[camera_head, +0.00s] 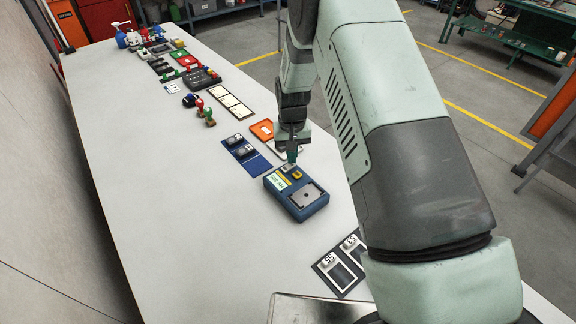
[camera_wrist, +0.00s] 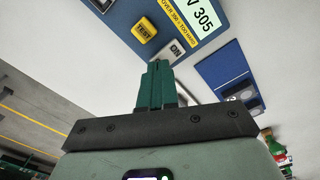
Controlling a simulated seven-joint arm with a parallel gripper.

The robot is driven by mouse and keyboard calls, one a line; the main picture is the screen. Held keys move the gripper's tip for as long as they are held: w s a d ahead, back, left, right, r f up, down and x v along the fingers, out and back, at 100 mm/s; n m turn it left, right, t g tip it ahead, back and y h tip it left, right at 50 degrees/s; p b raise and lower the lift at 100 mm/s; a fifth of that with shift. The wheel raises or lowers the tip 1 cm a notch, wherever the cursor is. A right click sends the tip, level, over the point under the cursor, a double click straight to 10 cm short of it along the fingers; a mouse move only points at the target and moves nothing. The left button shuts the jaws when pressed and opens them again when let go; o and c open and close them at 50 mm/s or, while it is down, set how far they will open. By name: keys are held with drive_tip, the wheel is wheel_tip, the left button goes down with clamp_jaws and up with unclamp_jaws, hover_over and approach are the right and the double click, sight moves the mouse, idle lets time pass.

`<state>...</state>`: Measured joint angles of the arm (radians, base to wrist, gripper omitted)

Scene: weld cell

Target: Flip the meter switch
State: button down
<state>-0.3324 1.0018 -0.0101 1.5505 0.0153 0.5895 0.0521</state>
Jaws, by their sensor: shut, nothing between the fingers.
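The meter (camera_head: 297,193) is a blue box lying on the white table, with a lit display, a yellow button and a grey square plate on top. In the wrist view the meter (camera_wrist: 211,18) fills the upper part, with its display reading "V 305". The yellow TEST button (camera_wrist: 144,30) shows there, and a small grey switch marked "ON" (camera_wrist: 177,48) sits near the meter's edge. My gripper (camera_wrist: 158,66) has its green fingers shut and empty, with tips close beside the switch. I cannot tell if they touch it. In the head view my gripper (camera_head: 292,156) is over the meter's far end.
A blue panel with dark modules (camera_head: 246,156) lies left of the meter, and an orange tray (camera_head: 262,130) lies behind. A dark panel with two framed slots (camera_head: 340,262) lies nearer the camera. Several small items line the far table. The left side of the table is clear.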

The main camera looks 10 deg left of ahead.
drive_tip(key=shift+f, duration=0.65)
drive_tip(key=shift+r, duration=3.5)
drive_tip(key=s+d+r+t, duration=0.1)
drive_tip(key=s+d+r, duration=0.2)
drive_tip(key=r, duration=0.5)
drive_tip(key=s+d+r+m+t, duration=0.1)
drive_tip(key=s+d+r, duration=0.2)
drive_tip(key=r, duration=0.5)
drive_tip(key=s+d+r+t, duration=0.1)
drive_tip(key=s+d+r, duration=0.2)
drive_tip(key=r, duration=0.5)
drive_tip(key=s+d+r+t, duration=0.1)
drive_tip(key=s+d+r, duration=0.1)
drive_tip(key=s, duration=0.5)
drive_tip(key=s+d+r+m, duration=0.1)
drive_tip(key=s+d+r, duration=0.2)
drive_tip(key=s, duration=0.4)
drive_tip(key=s+d+r+t, duration=0.1)
drive_tip(key=s+d+r, duration=0.2)
drive_tip(key=s, duration=0.5)
drive_tip(key=shift+r+m+t, duration=0.15)
drive_tip(key=shift+m+t, duration=0.15)
